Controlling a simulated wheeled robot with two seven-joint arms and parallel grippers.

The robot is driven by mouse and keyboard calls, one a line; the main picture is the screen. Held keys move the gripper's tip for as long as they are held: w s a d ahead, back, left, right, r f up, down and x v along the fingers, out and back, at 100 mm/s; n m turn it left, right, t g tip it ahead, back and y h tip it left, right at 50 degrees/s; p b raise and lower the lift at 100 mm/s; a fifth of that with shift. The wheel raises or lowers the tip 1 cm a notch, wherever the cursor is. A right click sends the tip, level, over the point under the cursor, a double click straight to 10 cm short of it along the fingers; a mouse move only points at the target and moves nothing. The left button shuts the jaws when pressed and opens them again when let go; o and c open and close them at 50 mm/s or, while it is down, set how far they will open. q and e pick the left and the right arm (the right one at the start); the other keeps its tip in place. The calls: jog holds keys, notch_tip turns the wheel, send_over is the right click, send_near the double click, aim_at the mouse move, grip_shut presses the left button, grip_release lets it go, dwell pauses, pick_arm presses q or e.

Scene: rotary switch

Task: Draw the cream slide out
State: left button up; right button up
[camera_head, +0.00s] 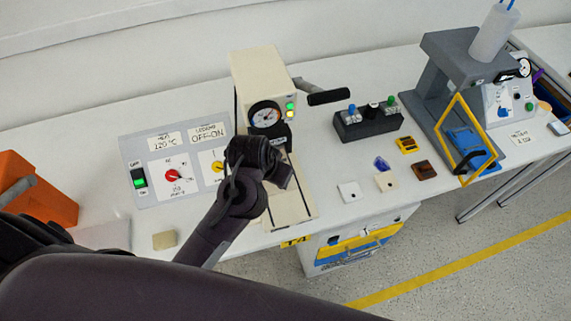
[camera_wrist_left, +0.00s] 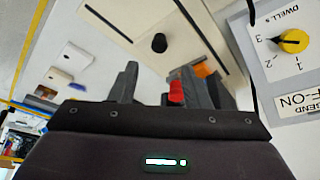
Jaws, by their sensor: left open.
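The cream slide (camera_head: 290,207) is a flat plate at the foot of the cream press (camera_head: 262,80), lying on the white bench. In the left wrist view the slide (camera_wrist_left: 190,28) carries a round black knob (camera_wrist_left: 159,43). My left gripper (camera_head: 283,177) is over the slide in the head view and hides part of it, including the knob. In the left wrist view its two fingers (camera_wrist_left: 155,85) are apart, with the knob beyond their tips and no contact visible. A small red piece shows beside the right finger; I cannot tell what it is. My right gripper is not in view.
A grey control panel (camera_head: 150,147) with dials stands left of the press. The press's black lever (camera_head: 328,97) sticks out right. A black button box (camera_head: 367,122) and several small blocks lie farther right. An orange bin (camera_head: 38,190) is at far left.

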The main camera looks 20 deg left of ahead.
pick_arm(q)
send_over(278, 192)
notch_tip(278, 192, down, 4)
jog(key=shift+f, duration=0.15)
jog(key=shift+x, duration=1.05)
jog(key=shift+w+f, duration=0.3)
jog(key=shift+f, duration=0.05)
jog(key=shift+c, duration=0.5)
grip_shut()
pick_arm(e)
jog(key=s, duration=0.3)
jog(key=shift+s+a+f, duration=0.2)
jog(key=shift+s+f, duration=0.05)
